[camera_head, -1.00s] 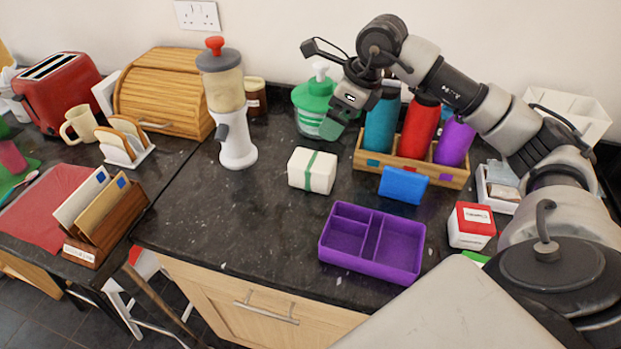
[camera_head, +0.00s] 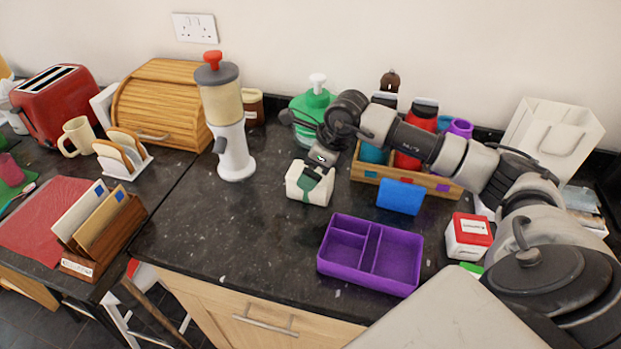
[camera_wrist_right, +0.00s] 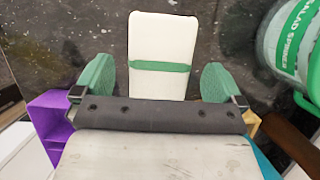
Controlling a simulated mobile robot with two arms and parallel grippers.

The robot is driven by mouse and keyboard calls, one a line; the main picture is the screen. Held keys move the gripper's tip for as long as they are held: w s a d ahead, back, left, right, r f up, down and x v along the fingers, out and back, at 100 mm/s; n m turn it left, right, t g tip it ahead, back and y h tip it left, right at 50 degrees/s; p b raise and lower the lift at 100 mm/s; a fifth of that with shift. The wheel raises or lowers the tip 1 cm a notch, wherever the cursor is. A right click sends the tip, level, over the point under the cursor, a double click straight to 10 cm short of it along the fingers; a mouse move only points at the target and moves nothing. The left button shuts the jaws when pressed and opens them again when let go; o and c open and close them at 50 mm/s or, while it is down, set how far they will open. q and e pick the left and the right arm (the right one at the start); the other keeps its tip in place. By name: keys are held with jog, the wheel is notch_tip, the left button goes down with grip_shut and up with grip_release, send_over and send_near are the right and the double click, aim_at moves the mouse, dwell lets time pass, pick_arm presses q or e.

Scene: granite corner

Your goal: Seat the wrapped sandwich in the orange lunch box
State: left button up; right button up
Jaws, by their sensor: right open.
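The wrapped sandwich (camera_head: 295,184), a white block with a green band, lies on the dark counter. It also shows in the right wrist view (camera_wrist_right: 160,40). My right gripper (camera_head: 314,182) is above it and partly covers it. In the right wrist view its green fingers (camera_wrist_right: 155,82) are open, one to each side of the sandwich's near end, with gaps between. No orange lunch box shows. A purple divided box (camera_head: 398,262) with several empty compartments stands at the counter's front, to the right of the sandwich. My left gripper is out of view.
A green salad spinner (camera_head: 305,106) and a wooden crate of bottles (camera_head: 440,187) stand behind. A blue block (camera_head: 401,196) leans before the crate. Counter left of the purple box is clear.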

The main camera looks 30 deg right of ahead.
jog(key=shift+w+f, duration=0.15)
jog(key=shift+f, duration=0.2)
jog(key=shift+f+b, duration=0.25)
jog(key=shift+b, duration=0.15)
jog(key=shift+c, duration=0.2)
dwell(0.3)
jog(key=c, duration=1.3)
jog(key=shift+r, duration=0.15)
